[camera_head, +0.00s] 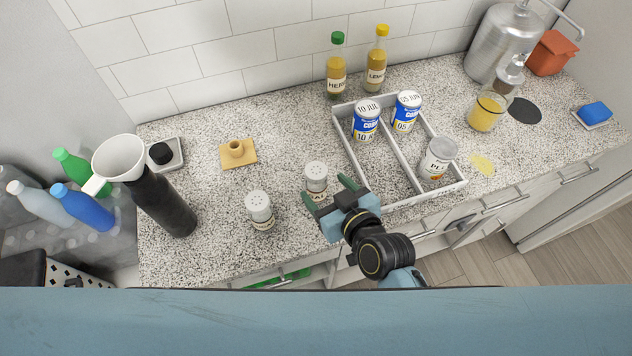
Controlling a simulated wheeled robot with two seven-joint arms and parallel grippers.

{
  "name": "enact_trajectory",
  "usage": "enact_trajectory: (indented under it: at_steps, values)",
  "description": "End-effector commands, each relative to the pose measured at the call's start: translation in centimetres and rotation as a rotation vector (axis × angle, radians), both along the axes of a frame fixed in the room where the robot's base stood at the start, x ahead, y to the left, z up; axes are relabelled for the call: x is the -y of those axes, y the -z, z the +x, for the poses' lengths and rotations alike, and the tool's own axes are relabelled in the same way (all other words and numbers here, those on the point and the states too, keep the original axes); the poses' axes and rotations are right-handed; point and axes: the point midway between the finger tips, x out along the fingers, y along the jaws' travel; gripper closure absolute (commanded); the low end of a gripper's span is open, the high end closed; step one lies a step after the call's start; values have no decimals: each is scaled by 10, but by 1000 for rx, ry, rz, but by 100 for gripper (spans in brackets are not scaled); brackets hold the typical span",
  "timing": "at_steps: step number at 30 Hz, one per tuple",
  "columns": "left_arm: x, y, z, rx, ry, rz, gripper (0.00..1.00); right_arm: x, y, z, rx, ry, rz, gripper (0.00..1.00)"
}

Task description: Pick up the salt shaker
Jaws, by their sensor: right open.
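Two white shakers with perforated tops stand upright on the speckled counter (215,205). One shaker (316,176) is at the middle, with a label partly hidden by my gripper. The other shaker (259,209) stands to its left and nearer the front edge; its label is too small to read. I cannot tell for sure which one holds salt. My right gripper (328,191) is open, its green-tipped fingers at the near right side of the middle shaker. I cannot tell whether they touch it. My left gripper is not in view.
A divided white tray (397,155) right of the gripper holds two blue-labelled cans (366,121) and a white jar (437,158). Two bottles (337,70) stand behind it. A tan holder (238,152) and a dark cylinder (163,203) are to the left.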

Motion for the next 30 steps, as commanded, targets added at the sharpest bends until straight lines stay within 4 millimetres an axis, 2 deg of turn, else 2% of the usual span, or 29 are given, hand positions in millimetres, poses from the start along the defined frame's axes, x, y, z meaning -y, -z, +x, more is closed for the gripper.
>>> enact_trajectory:
  at_steps: [7, 16, 26, 30]
  values:
    - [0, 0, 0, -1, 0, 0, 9, -9, 6, 13, -2, 0, 1, 30]
    - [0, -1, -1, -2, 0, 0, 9, -28, 19, 44, -2, 0, 1, 30]
    - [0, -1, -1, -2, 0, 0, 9, -31, 22, 48, -2, -1, 1, 30]
    - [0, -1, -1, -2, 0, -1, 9, -31, 22, 48, -1, -1, 0, 47]
